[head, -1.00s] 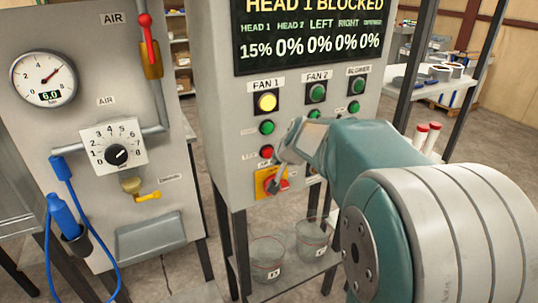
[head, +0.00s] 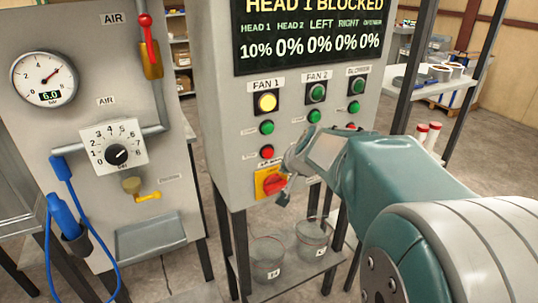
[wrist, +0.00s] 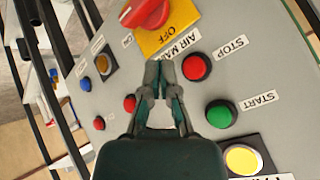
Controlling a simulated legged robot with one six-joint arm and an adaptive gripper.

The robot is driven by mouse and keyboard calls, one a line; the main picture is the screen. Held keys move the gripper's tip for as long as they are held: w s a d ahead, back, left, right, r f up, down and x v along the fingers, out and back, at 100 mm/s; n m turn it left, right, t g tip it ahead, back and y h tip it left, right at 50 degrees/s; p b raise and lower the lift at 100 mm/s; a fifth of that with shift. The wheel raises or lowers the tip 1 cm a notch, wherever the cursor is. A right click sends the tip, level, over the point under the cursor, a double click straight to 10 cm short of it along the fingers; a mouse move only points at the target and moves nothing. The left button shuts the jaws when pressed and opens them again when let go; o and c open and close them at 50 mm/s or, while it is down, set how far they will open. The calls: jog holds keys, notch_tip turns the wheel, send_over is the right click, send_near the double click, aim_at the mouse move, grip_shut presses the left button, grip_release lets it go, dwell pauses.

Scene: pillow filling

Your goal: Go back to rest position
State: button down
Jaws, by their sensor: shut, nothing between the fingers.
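My gripper (wrist: 160,82) is shut and empty in the wrist view, with its fingertips together. It also shows in the head view (head: 283,196), small and pointing down toward the control panel (head: 222,125). In the wrist view its tips appear over the panel face, between the red STOP button (wrist: 196,67) and a smaller red button (wrist: 130,102). The red knob on a yellow plate marked AIR MAIN, OFF (wrist: 145,14) lies just beyond the tips. I cannot tell the exact gap to the panel. The FAN 1 lamp (head: 268,102) is lit yellow.
The display (head: 310,35) reads HEAD 1 BLOCKED and 10%. Two buckets (head: 312,238) stand on a low shelf under the panel. An air panel with a gauge (head: 44,77) and dial (head: 113,145) is at left. A shelf rack (head: 440,75) stands behind my arm.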

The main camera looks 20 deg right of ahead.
jog(key=s+a+r+n+g+y, duration=0.15)
jog(key=s+a+n, duration=0.25)
jog(key=s+a, duration=0.55)
jog(key=s+a+f+n+g, duration=0.1)
jog(key=s+a+n, duration=0.1)
jog(key=s, duration=0.5)
jog(key=s+a+f+n, duration=0.1)
jog(key=s+a+n, duration=0.1)
jog(key=s, duration=0.5)
jog(key=shift+a+f+g+h, duration=0.25)
jog(key=shift+a+g+h, duration=0.15)
jog(key=shift+a, duration=0.2)
